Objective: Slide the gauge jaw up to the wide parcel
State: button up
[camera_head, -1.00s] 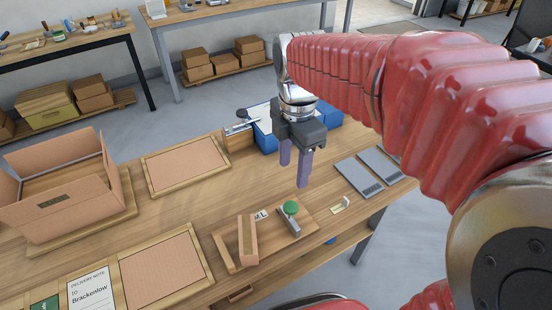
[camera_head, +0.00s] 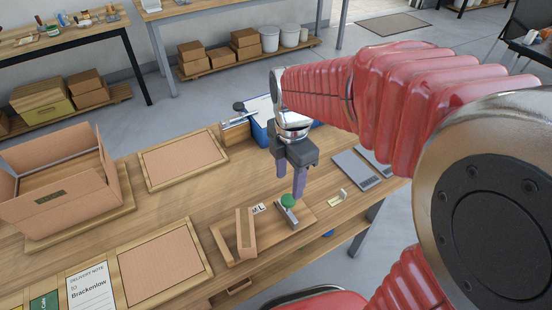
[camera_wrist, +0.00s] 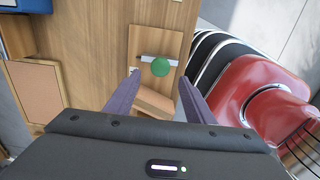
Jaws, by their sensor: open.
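The gauge is a wooden board (camera_head: 219,240) on the table; it also shows in the wrist view (camera_wrist: 138,38). Its jaw is a grey bar (camera_head: 288,217) with a round green knob (camera_head: 288,201), near the board's right end. A tan upright piece (camera_head: 246,230), seemingly the parcel, stands on the board left of the jaw, with a gap between them. My gripper (camera_head: 290,192) is open and empty, pointing down at the knob. In the wrist view the knob (camera_wrist: 160,67) lies between the purple fingertips (camera_wrist: 159,76); whether they touch it I cannot tell.
An open carton (camera_head: 55,200) stands at the left. Two tan framed pads (camera_head: 182,160) and a delivery note (camera_head: 90,288) lie on the table. Grey flat plates (camera_head: 356,171) lie right of my gripper; a blue clipboard box (camera_head: 262,135) stands behind. A small brass-coloured piece (camera_head: 338,197) lies beside the board.

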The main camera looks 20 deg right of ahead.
aim_at(288, 198)
notch_tip(288, 198, down, 7)
jog(key=shift+r, duration=0.15)
jog(key=shift+c, duration=0.2)
grip_shut()
dwell(0.6)
